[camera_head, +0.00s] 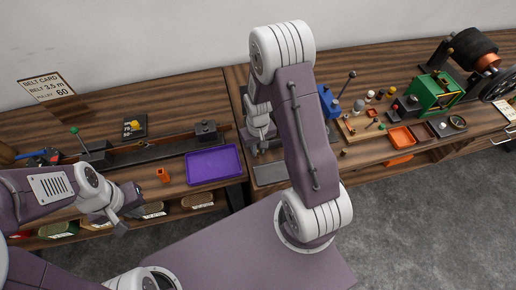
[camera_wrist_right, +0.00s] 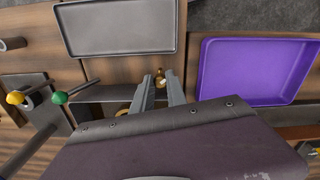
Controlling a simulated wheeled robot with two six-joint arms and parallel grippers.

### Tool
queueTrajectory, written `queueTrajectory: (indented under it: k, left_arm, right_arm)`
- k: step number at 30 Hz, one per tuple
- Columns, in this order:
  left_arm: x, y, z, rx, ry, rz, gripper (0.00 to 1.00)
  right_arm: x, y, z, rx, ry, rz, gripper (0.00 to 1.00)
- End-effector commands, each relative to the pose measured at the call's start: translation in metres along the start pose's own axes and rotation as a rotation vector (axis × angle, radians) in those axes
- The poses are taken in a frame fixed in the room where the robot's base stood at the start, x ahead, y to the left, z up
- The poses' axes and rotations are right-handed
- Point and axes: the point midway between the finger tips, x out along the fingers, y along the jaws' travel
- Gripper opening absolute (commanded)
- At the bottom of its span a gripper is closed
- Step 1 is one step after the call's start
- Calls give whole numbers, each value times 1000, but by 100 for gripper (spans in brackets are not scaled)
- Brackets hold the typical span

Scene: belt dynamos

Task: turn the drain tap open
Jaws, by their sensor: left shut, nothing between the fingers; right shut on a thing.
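A small brass piece, which looks like the drain tap (camera_wrist_right: 160,74), shows between the fingertips of my right gripper (camera_wrist_right: 160,84) in the right wrist view. The right gripper is shut on it. Whether the tap is turned cannot be told. In the head view my right arm hides the tap, and the right gripper (camera_head: 262,140) is only partly visible at the bench, left of that arm. My left gripper (camera_head: 130,204) is shut and empty, in front of the left bench.
A purple tray (camera_head: 213,165) and a grey tray (camera_wrist_right: 118,28) lie close to the right gripper. Rods with a yellow knob (camera_wrist_right: 16,97) and a green knob (camera_wrist_right: 59,97) stand left of it. A green machine (camera_head: 434,95) and orange tray (camera_head: 401,137) are on the right.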

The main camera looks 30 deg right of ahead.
Motion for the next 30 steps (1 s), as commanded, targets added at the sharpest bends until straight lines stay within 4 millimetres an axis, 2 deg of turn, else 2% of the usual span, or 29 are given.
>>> queueTrajectory:
  k: [8, 21, 30]
  left_arm:
    - [-1, 0, 0, 0, 0, 0, 0]
    - [-5, 0, 0, 0, 0, 0, 0]
    - [-6, 0, -1, 0, 0, 0, 0]
  right_arm:
    - [0, 0, -1, 98, 3, 0, 0]
    - [-1, -1, -2, 429, 5, -1, 0]
    - [0, -1, -3, 590, 7, -1, 0]
